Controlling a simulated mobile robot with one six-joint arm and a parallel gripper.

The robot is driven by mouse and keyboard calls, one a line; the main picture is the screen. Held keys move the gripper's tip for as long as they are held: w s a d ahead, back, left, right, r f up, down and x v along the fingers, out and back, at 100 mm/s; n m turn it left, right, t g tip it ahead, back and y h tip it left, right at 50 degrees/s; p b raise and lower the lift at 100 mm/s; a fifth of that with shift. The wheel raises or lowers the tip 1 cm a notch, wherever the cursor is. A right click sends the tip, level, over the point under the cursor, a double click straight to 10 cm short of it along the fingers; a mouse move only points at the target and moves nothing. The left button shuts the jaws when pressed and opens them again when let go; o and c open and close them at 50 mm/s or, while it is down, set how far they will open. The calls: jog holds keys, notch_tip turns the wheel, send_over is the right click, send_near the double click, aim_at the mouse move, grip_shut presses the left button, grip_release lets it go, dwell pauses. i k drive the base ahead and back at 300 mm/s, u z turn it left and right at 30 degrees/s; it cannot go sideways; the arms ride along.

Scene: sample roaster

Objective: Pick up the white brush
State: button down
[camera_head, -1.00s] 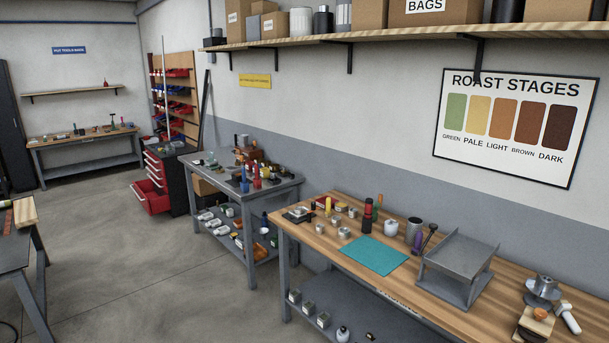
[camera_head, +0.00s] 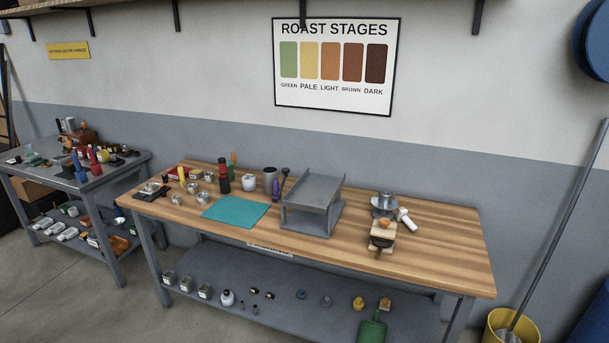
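A slim white object (camera_head: 406,219) lies on the right part of the wooden workbench (camera_head: 450,247), just right of a grey metal piece (camera_head: 384,204). It may be the white brush, but it is too small for me to make out bristles. A wooden block with a dark part (camera_head: 381,238) and an orange knob on top lies to its lower left. My gripper is not in view.
A grey metal stand (camera_head: 312,203) and a teal mat (camera_head: 236,211) occupy the bench's middle, with several cups and tools at its left. The bench's right end is clear. A yellow bucket (camera_head: 505,328) with a pole stands at the lower right.

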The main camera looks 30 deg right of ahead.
aim_at(402, 212)
jog(key=u, duration=1.3)
jog(key=k, duration=0.1)
jog(key=z, duration=2.75)
